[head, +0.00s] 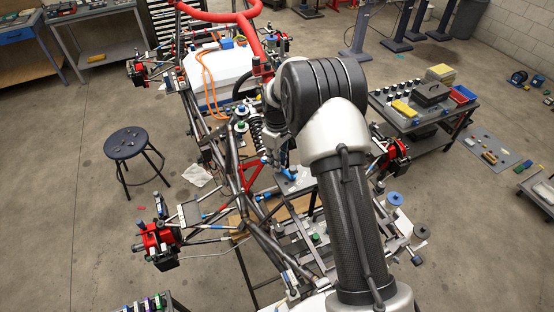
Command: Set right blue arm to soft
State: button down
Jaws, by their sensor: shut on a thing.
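My arm reaches over the tube chassis (245,185) and bends down at its wrist. My gripper (284,158) points down at the middle of the chassis and is partly hidden by my arm. It is shut on a small blue arm (290,174), which shows just below the fingers beside a grey plate. Another small blue piece (265,160) shows just left of the gripper. The fingertips are too small to make out clearly. I cannot read any soft or hard marking.
Red tubing (222,15) and a white box with orange cables (218,78) are at the chassis's far end. A coil spring (257,130) stands left of my wrist. A black stool (133,145) is at left, a parts cart (425,112) at right. Open floor lies around.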

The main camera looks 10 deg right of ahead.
jog(key=shift+s+a+f+m+b, duration=0.1)
jog(key=shift+a+m+b, duration=0.15)
jog(key=shift+m, duration=0.15)
jog(key=shift+s+a+m+b, duration=0.1)
jog(key=shift+m+b, duration=0.15)
jog(key=shift+m, duration=0.15)
jog(key=shift+s+a+m, duration=0.15)
jog(key=shift+a+m, duration=0.05)
jog(key=shift+m, duration=0.4)
jog(key=c, duration=1.5)
grip_release()
notch_tip(320, 180, up, 12)
jog(key=shift+r, duration=0.15)
jog(key=shift+s, duration=0.1)
